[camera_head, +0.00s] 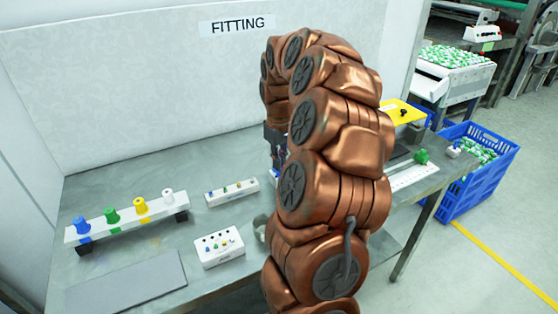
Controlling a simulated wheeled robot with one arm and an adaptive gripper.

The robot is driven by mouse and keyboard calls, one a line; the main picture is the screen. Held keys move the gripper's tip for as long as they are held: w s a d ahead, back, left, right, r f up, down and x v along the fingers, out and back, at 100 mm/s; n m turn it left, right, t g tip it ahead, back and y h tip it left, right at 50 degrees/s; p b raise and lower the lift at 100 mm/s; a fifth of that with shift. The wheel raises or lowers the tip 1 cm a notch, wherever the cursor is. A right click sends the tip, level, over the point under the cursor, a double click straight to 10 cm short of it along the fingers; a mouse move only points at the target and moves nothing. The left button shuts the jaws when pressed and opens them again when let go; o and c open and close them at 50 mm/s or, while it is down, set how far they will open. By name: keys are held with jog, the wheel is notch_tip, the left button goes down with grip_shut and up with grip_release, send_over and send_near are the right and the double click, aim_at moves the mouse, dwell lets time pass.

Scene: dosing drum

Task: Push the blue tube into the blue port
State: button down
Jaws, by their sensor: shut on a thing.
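My gripper (275,147) is mostly hidden behind my copper-coloured arm, over the middle of the bench; only a dark part of its body shows. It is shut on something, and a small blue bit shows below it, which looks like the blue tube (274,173). The fingertips and the rest of that piece are hidden. I cannot make out a blue port beside it. A blue cone-shaped piece (82,228) stands at the left end of a white rack (126,219), well apart from my gripper.
Green, yellow and white pieces stand along the rack. A white strip (231,192) and a white block (220,248) carry small coloured parts. A grey mat (127,283) lies front left. A yellow tray (402,112) and a green piece (422,156) are at right; a blue crate (488,178) stands beyond the bench.

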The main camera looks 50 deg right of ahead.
jog(key=c, duration=1.2)
grip_release()
jog(key=shift+r, duration=6)
